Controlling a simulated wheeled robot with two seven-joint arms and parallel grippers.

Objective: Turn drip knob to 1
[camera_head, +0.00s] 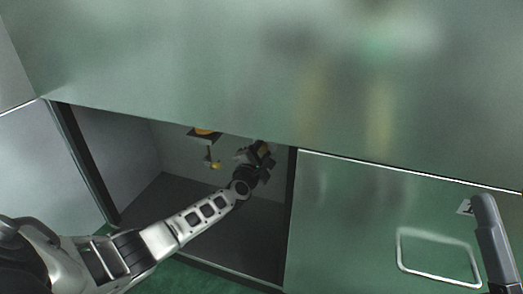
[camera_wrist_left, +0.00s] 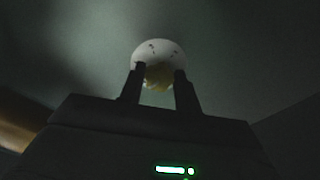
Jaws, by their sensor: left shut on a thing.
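The drip knob (camera_wrist_left: 158,77) is small and pale yellow. It sits in front of a round white dial (camera_wrist_left: 158,50) with small dark marks in the left wrist view. My left gripper (camera_wrist_left: 160,76) has its two fingers on either side of the knob and is shut on it. The marks are too small and dark to read, so I cannot tell the setting. In the head view my left gripper (camera_head: 264,156) is inside the open compartment, near its right side. I cannot make out the knob there.
The open compartment (camera_head: 140,150) has grey walls and a dark floor. An orange and yellow fitting (camera_head: 206,134) hangs left of my gripper. A large greenish metal panel (camera_head: 230,80) covers the top. A closed panel (camera_head: 350,220) with a rectangular frame stands to the right.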

